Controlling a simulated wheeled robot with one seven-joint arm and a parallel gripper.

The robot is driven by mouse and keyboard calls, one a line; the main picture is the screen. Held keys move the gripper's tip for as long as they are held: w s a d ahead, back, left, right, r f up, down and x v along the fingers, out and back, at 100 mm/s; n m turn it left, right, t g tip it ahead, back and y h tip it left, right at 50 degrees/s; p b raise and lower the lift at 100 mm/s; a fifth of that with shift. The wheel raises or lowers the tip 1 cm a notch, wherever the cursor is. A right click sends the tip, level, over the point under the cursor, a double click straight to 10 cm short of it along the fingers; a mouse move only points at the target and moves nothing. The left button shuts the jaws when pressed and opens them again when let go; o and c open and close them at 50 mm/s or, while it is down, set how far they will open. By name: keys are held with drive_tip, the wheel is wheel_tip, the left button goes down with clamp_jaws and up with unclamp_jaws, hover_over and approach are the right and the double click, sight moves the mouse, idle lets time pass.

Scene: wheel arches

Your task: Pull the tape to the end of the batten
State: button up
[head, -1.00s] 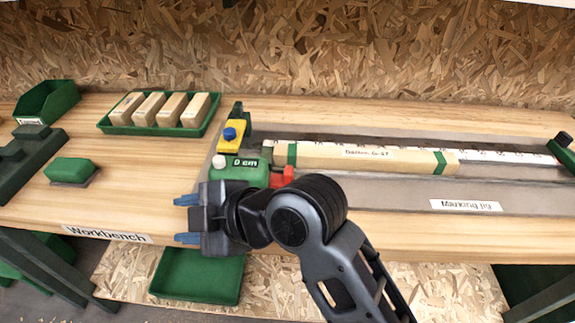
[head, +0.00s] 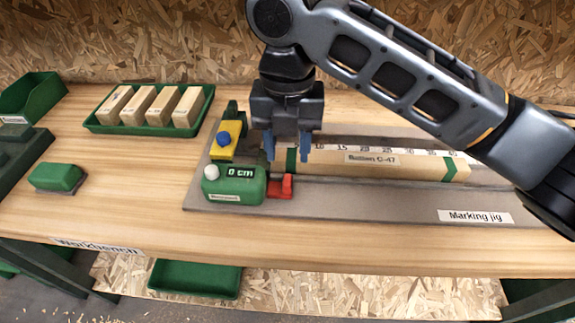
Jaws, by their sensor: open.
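The green tape measure (head: 233,186) sits at the left end of the grey marking jig; its display reads "0 cm". A red piece (head: 283,187) touches its right side. The pale batten (head: 420,167) lies along the jig with a green band near each end and a label in the middle. A white numbered scale (head: 372,151) runs along its back edge. My gripper (head: 287,150) points down with its two blue fingers apart, empty, over the batten's left end, behind and above the red piece. The fingers and hand hide part of the scale and batten's left end.
A yellow block with a blue knob (head: 224,139) stands behind the tape measure. A green tray (head: 150,124) of wooden blocks is at the back left. A green block (head: 57,177) sits on the left bench. My arm covers the jig's right end.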

sight(288, 179)
wheel_tip(288, 179, down, 8)
drive_tip(key=shift+r+p, duration=0.25)
drive_tip(key=shift+p, duration=0.15)
clamp_jaws()
idle(0.3)
idle(0.4)
